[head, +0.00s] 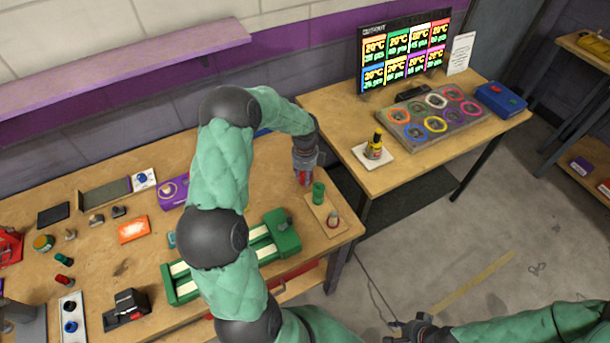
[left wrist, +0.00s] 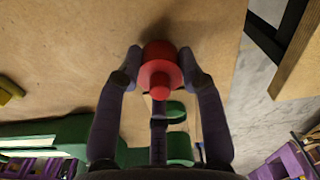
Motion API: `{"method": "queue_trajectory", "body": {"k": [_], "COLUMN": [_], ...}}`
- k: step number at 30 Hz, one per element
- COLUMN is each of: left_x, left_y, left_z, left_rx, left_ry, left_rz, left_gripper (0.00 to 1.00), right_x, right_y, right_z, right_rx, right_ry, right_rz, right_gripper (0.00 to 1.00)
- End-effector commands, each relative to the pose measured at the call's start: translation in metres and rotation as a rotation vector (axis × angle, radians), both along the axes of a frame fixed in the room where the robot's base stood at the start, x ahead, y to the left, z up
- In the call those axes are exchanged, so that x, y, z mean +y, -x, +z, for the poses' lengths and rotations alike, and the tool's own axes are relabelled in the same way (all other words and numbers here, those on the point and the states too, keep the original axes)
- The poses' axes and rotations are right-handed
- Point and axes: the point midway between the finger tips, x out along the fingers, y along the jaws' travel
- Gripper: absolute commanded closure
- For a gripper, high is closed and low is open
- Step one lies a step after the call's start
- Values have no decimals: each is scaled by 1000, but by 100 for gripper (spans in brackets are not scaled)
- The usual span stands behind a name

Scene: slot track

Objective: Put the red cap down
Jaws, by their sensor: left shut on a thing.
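In the head view my left gripper (head: 304,175) points down near the bench's right end, just behind a green cylinder (head: 319,193), and mostly hides the cap. My right gripper (head: 403,331) is low in the head view, over the floor, too small and dark to tell its opening.
A second table (head: 420,155) stands at the right with a yellow bottle (head: 375,146). A gap separates the tables.

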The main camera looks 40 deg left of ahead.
Motion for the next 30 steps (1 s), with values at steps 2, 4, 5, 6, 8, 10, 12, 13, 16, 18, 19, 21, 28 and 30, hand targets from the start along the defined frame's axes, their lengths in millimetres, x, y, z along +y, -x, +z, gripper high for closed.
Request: {"method": "queue_trajectory", "body": {"k": [2,4,5,6,8,10,12,13,16,18,19,21,28,30], "left_x": [0,0,0,0,0,0,0,0,0,0,0,0,0,0], "left_y": [0,0,0,0,0,0,0,0,0,0,0,-1,-1,-1], "left_z": [-2,-4,-4,-3,-3,-3,-3,-3,-3,-1,0,7,48,62], "left_rx": [1,1,1,1,1,1,1,1,1,0,0,-2,-3,-2], "left_ry": [0,0,0,0,0,0,0,0,0,0,0,-1,-2,-1], "left_rz": [0,0,0,0,0,0,0,0,0,0,0,0,0,-1], "left_gripper": [74,74,58,47,37,37,37,37,37,37,37,37,37,37], "right_x": [0,0,0,0,0,0,0,0,0,0,0,0,0,0], "right_y": [0,0,0,0,0,0,0,0,0,0,0,0,0,0], "right_z": [-1,-2,-2,-1,-1,-1,-1,-1,-1,0,0,2,12,15], "right_rx": [0,0,0,0,0,0,0,0,0,0,0,0,0,0], "right_ry": [0,0,0,0,0,0,0,0,0,0,0,0,0,0], "right_rz": [0,0,0,0,0,0,0,0,0,0,0,0,0,0], "right_gripper": [60,60,60,60,60,60,60,60,60,60,60,60,60,60]}}
